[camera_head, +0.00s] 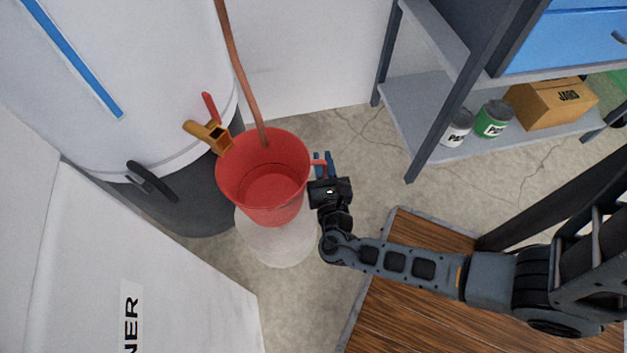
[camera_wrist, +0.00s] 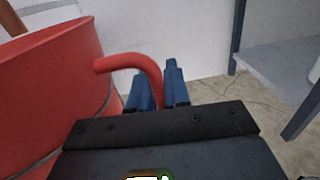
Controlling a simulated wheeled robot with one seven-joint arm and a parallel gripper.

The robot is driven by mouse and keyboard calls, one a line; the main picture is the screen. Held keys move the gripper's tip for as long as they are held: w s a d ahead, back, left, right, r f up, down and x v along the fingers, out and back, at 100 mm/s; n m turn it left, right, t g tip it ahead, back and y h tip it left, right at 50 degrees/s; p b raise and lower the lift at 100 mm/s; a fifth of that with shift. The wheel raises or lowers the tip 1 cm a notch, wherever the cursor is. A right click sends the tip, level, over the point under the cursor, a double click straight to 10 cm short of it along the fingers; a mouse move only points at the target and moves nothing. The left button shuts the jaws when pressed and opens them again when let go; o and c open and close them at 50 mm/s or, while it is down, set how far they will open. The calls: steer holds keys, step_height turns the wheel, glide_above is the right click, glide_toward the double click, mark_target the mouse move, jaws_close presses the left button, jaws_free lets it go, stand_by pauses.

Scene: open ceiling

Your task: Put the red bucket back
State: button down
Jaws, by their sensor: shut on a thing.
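The red bucket (camera_head: 265,175) is upright and looks empty inside, in front of the large white tank in the head view. Its lower part is above or on a pale round patch on the floor; I cannot tell whether it touches. My gripper (camera_head: 323,166) is at the bucket's right side, with its blue fingers at the red handle. In the wrist view the bucket (camera_wrist: 50,95) fills the left side, and its curved red handle (camera_wrist: 130,62) runs between the blue fingers of my gripper (camera_wrist: 158,90), which are shut on it.
A white tank (camera_head: 130,80) with a brass tap (camera_head: 208,135) stands behind the bucket, and a copper pipe (camera_head: 238,70) rises there. A grey shelf (camera_head: 400,105) with paint cans (camera_head: 493,118) and a cardboard box (camera_head: 550,100) is at right. A white cabinet (camera_head: 150,290) is at front left.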

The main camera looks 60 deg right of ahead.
step_height(320, 180, down, 7)
steer(key=b, duration=0.3)
steer(key=shift+a+r, duration=0.15)
steer(key=shift+a, duration=0.05)
steer(key=c, duration=1.1)
jaws_free()
